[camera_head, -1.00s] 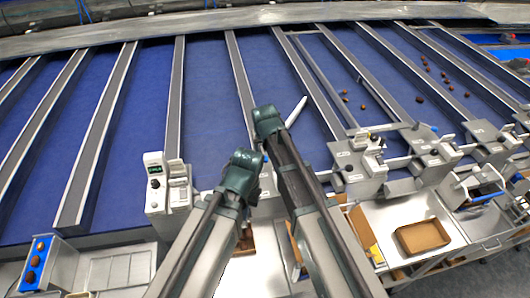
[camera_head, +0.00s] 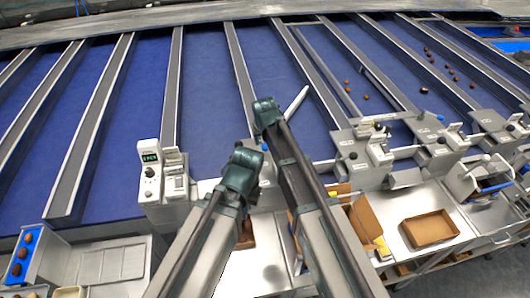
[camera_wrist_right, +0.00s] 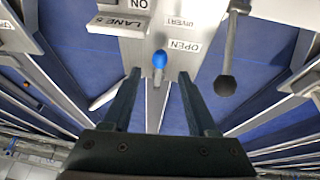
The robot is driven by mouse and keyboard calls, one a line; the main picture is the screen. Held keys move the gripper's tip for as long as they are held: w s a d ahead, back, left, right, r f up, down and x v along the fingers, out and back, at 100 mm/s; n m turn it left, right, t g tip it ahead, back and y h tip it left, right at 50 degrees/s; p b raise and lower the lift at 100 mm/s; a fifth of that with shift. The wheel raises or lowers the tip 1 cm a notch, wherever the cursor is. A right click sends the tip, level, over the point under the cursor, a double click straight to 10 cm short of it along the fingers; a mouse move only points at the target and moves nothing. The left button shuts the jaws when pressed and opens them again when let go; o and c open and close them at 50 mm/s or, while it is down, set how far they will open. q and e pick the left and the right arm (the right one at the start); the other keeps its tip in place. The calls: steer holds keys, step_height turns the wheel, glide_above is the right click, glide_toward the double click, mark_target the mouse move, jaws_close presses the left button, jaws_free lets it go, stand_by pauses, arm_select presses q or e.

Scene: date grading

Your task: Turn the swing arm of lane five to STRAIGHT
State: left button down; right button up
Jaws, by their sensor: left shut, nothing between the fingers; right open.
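In the right wrist view, a grey plate marked LANE 5 (camera_wrist_right: 118,26) carries OPEN and DIVERT labels. A blue knob (camera_wrist_right: 159,60) stands near the OPEN label, in line with the gap of my open, empty right gripper (camera_wrist_right: 159,74). A slim white bar (camera_head: 296,103), apparently the swing arm, lies slanted over the blue belt in the head view. My arms hide most of this station there. My left gripper (camera_head: 251,192) is shut and empty, partly hidden.
Neighbouring lane stations (camera_head: 362,150) with knobs and plates stand close on the right. A control box with a green display (camera_head: 150,158) is on the left. Several dates lie on the right-hand belts.

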mark_target(265, 147)
steer(key=b+x, duration=0.5)
steer(key=x, duration=0.1)
steer(key=shift+w+f, duration=0.1)
steer(key=shift+f, duration=0.2)
jaws_close()
stand_by(1.1)
